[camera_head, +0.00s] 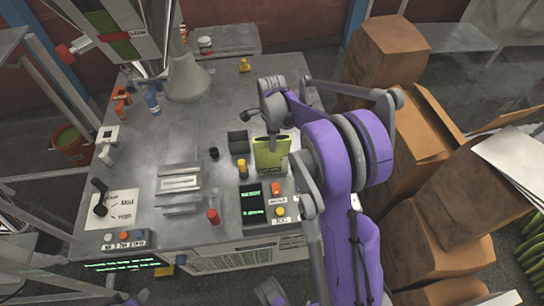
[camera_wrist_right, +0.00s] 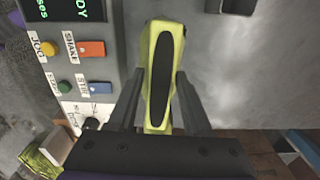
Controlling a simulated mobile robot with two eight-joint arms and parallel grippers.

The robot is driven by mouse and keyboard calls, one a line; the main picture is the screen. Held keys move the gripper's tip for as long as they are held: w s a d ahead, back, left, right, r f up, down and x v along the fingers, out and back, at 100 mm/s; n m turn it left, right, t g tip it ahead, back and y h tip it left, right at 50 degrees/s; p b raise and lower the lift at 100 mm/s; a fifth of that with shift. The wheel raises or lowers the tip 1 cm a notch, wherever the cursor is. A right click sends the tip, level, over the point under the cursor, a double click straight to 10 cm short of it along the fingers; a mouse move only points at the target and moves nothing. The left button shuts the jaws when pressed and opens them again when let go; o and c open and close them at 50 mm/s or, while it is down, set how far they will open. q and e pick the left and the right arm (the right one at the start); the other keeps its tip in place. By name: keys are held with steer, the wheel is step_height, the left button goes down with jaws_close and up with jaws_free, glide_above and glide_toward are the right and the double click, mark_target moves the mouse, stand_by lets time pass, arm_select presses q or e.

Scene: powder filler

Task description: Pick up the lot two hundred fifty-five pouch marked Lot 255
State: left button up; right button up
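A yellow-green pouch (camera_head: 271,156) stands upright on the grey worktop, beside the control panel. No lot number is legible on it. In the right wrist view the pouch (camera_wrist_right: 152,110) lies between the two fingers of my right gripper (camera_wrist_right: 162,85), with a long dark oval facing the camera. The fingers are apart, one on each side, with narrow gaps beside the pouch; firm contact is not clear. In the head view my purple right arm reaches in from the lower right and hides part of the gripper. My left gripper is not seen.
The control panel (camera_head: 254,217) with coloured buttons lies in front of the pouch. A dark open box (camera_head: 238,142) and a yellow-topped item (camera_head: 242,168) stand just left of it. A red-topped item (camera_head: 213,216) is farther forward. Cardboard boxes (camera_head: 392,58) crowd the right side.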

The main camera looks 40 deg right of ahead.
jaws_close()
